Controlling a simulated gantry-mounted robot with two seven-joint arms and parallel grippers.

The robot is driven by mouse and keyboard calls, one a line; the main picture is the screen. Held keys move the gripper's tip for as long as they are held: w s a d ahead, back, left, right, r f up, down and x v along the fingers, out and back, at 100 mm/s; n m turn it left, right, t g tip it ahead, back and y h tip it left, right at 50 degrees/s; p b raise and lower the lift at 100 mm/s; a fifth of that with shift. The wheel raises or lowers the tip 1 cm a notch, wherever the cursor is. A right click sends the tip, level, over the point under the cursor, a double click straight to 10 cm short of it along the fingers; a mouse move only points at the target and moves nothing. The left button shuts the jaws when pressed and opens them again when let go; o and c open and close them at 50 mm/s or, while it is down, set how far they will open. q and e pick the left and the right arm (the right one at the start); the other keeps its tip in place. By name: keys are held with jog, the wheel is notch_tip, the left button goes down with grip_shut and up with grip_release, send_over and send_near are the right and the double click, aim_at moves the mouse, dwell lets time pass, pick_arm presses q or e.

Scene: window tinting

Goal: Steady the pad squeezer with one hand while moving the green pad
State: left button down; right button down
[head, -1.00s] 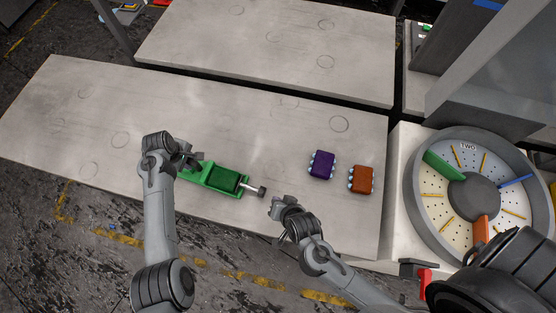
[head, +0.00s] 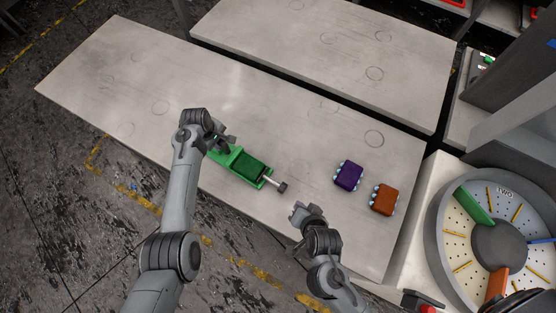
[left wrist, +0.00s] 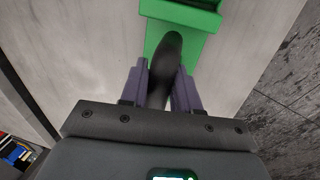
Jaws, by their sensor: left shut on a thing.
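The green pad squeezer (head: 222,155) lies near the front edge of the long pale table. A dark green pad (head: 250,166) sits in its bed, and a rod with a dark knob (head: 282,187) sticks out at its right end. My left gripper (head: 220,139) is at the squeezer's left end. In the left wrist view, my left gripper (left wrist: 161,85) is shut on a black handle (left wrist: 170,52) in front of the green body (left wrist: 192,42). My right gripper (head: 306,212) is near the table's front edge, right of the knob and apart from it. Its finger opening is unclear.
A purple pad (head: 348,176) and an orange pad (head: 384,198) lie right of the squeezer. A round dial (head: 463,216) with coloured segments stands at the far right. A second table (head: 330,50) lies beyond a narrow gap. The long table's left part is clear.

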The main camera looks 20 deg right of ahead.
pick_arm(q)
jog(key=shift+a, duration=0.1)
dwell(0.3)
jog(key=shift+c, duration=1.2)
grip_release()
jog(key=shift+r, duration=0.1)
jog(key=shift+s+a+r, duration=0.1)
jog(key=shift+a+r, duration=0.05)
jog(key=shift+r, duration=0.8)
jog(key=shift+s+a+r, duration=0.1)
jog(key=shift+s+r, duration=0.05)
jog(key=shift+r, duration=0.8)
jog(key=shift+s+a+r, duration=0.1)
jog(key=shift+a+r, duration=0.05)
jog(key=shift+r, duration=0.8)
jog(key=shift+r, duration=3)
